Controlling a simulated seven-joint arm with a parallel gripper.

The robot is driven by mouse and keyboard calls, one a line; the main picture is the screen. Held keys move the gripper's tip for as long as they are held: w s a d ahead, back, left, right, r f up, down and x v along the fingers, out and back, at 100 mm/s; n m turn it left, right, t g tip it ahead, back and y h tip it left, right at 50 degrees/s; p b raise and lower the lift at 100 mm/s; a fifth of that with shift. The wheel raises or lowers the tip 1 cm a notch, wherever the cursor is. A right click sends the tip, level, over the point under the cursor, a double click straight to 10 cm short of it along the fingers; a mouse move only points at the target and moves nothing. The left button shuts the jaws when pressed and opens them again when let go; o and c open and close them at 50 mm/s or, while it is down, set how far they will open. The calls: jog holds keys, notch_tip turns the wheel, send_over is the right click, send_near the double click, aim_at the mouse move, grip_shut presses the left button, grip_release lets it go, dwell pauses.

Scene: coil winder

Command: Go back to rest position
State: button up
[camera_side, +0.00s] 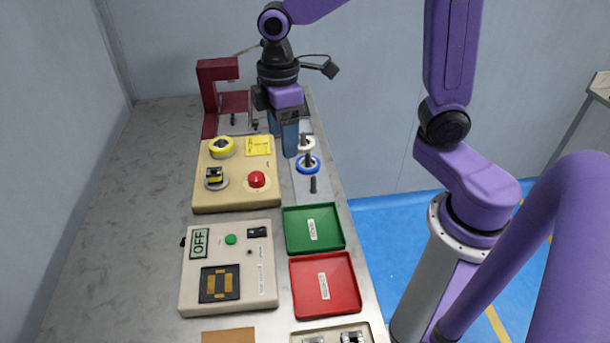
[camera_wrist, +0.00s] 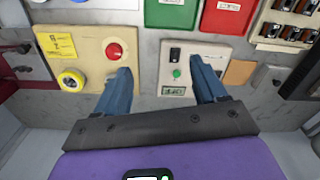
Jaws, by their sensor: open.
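My gripper (camera_side: 283,140) is open, its two blue fingers apart with nothing visible between them. In the side view it hangs at the far end of the bench, in front of the dark red machine (camera_side: 208,95) and beside the white and blue rings.
A beige control box (camera_side: 236,197) with a red button (camera_side: 257,179) stands nearest the gripper. A pale box (camera_side: 265,292) reads OFF. Green (camera_side: 339,243) and red (camera_side: 354,301) trays lie beside it. A white ring (camera_side: 306,143) and blue ring (camera_side: 308,164) sit around pegs. The left bench is clear.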

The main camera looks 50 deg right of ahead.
jog(key=s+d, duration=0.2)
jog(key=s, duration=0.7)
jog(key=s+d+f, duration=0.1)
jog(key=s+d, duration=0.2)
jog(key=s, duration=0.7)
jog(key=shift+d+f+n, duration=0.15)
jog(key=shift+d+n, duration=0.05)
jog(key=shift+n, duration=0.1)
